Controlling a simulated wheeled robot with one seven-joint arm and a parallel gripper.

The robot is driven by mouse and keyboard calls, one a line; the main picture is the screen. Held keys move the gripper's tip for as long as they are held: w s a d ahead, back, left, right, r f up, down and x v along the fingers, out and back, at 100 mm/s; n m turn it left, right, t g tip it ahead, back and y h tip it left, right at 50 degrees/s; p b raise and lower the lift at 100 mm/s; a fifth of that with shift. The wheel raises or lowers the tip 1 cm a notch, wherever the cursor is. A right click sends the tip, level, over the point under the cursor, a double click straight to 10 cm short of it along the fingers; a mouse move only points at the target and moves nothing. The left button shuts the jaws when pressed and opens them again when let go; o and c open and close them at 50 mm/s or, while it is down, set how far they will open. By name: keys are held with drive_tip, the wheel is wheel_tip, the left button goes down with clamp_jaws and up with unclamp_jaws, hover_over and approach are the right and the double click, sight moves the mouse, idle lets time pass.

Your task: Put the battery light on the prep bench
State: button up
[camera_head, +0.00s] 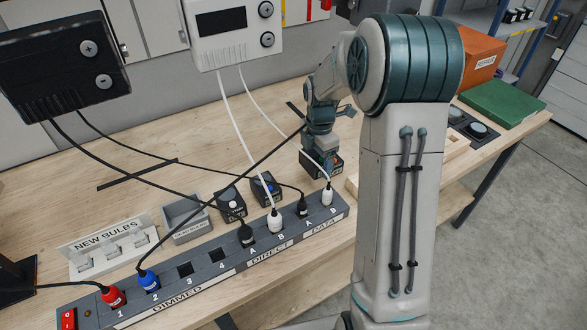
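I cannot tell for sure which thing is the battery light. My gripper (321,148) points down over the wooden bench (140,205), right at a dark box with a reddish mark (322,168). The fingers overlap the box in the picture, and I cannot see whether they are closed on it. Two dark square units with round pale discs, the nearer one (479,130) clearer, lie on the bench's right part, partly hidden by my arm. No surface is labelled as the prep bench.
A labelled socket strip (205,268) with red, blue, white and black plugs runs along the front. Cables rise to a black box (62,65) and a white box (232,32). A NEW BULBS rack (108,247), a grey tray (186,218), an orange REPAIR box (482,55) and a green case (502,103) stand around.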

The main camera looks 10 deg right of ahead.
drive_tip(key=p, duration=0.1)
hover_over(298, 181)
wheel_tip(298, 181, down, 3)
drive_tip(key=shift+r, duration=0.1)
drive_tip(key=shift+f+p, duration=0.6)
drive_tip(key=shift+f, duration=1.5)
drive_tip(key=shift+f, duration=0.2)
drive_tip(key=o, duration=1.4)
